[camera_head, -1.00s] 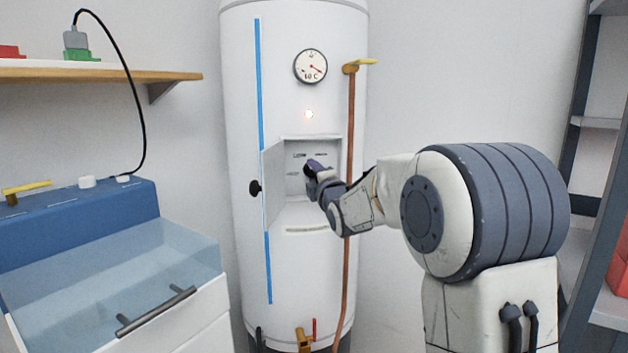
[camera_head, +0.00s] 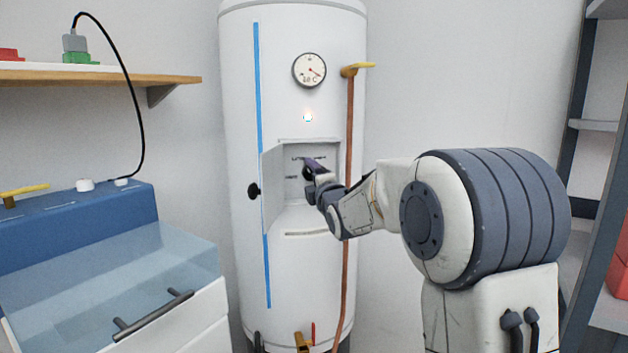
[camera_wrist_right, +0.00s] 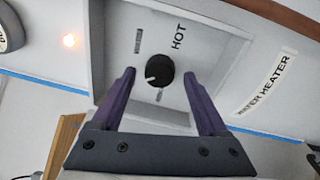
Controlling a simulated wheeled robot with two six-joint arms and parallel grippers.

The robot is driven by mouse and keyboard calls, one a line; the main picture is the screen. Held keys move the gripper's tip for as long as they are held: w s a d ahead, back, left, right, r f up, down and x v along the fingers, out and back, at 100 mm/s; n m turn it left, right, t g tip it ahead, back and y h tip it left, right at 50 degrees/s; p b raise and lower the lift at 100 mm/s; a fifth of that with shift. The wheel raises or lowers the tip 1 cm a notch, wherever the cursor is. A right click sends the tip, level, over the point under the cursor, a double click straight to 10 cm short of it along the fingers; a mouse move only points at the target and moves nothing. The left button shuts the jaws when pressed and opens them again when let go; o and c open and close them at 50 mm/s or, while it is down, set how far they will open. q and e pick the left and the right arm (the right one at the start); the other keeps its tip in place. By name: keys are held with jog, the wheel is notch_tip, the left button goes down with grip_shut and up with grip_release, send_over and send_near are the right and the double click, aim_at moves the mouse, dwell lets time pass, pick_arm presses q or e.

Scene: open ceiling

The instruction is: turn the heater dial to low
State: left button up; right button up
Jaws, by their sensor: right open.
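The white heater tank (camera_head: 290,270) stands upright in the head view, with an open recessed panel (camera_head: 294,157) in its front. In the right wrist view the black round dial (camera_wrist_right: 159,70) sits in that recess. Its white mark points down-left in the picture. A HOT label (camera_wrist_right: 178,37) is above it; two smaller labels are too small to read surely. My right gripper (camera_wrist_right: 158,77) is open, its purple fingers on either side of the dial; I cannot tell if they touch it. In the head view the right gripper (camera_head: 311,175) reaches into the recess and largely hides the dial.
The panel's door (camera_head: 272,187) with a black knob (camera_head: 254,191) is swung open on the left. A copper pipe (camera_head: 346,270) runs down right of the recess, near my right wrist. A round gauge (camera_head: 309,70) and a glowing light (camera_head: 308,117) are above.

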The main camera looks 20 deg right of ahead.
jog(key=s, duration=1)
jog(key=shift+s+a+f+b, duration=0.2)
jog(key=shift+a+f+b, duration=0.1)
jog(key=shift+b, duration=0.05)
jog(key=s+a+f+m+g+y, duration=0.25)
jog(key=s+a+f+g, duration=0.3)
jog(key=a+f, duration=0.3)
jog(key=s+a+f+m+g+y, duration=0.1)
jog(key=s+a+f+m+g, duration=0.3)
jog(key=s+a+f, duration=0.35)
jog(key=s+a+f+m+g+h, duration=0.1)
jog(key=s+f+m+g, duration=0.2)
jog(key=s, duration=0.5)
jog(key=s+a+f+m+g, duration=0.1)
jog(key=s+f+g, duration=0.25)
jog(key=s, duration=0.35)
jog(key=s+a+f+m+g+h, duration=0.1)
jog(key=s+a+f+g, duration=0.2)
jog(key=s, duration=0.5)
notch_tip(320, 180, up, 23)
jog(key=w+d+p, duration=0.1)
jog(key=p, duration=2.3)
jog(key=shift+d+r+p, duration=0.2)
jog(key=shift+p, duration=0.1)
